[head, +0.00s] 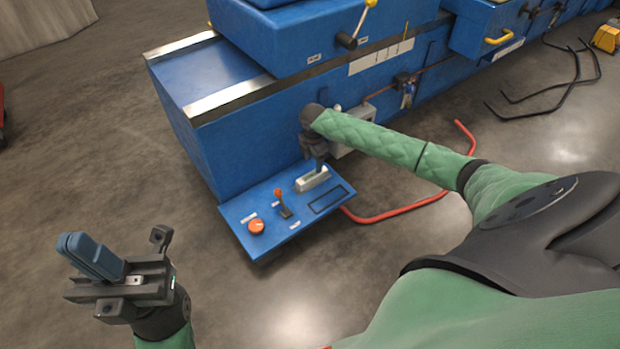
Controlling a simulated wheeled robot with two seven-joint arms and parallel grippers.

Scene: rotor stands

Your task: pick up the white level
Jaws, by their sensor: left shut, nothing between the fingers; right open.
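The white level (306,185), a small pale block with a greenish strip on top, lies on the blue control shelf (262,237) at the machine's foot. My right gripper (319,167) points down at the level from above, and its dark fingers overlap the level's far end in the head view. It is open; whether the fingers touch the level or straddle it I cannot tell. My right forearm and wrist hide part of the machine behind. My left gripper (90,257) is shut and empty over the floor at the lower left, away from the shelf.
An orange-topped lever (282,200), an orange knob (256,227) and a black-outlined rectangle (328,199) are on the shelf near the level. The blue machine body (245,140) rises behind. A red bent bar (400,207) lies on the floor to the right.

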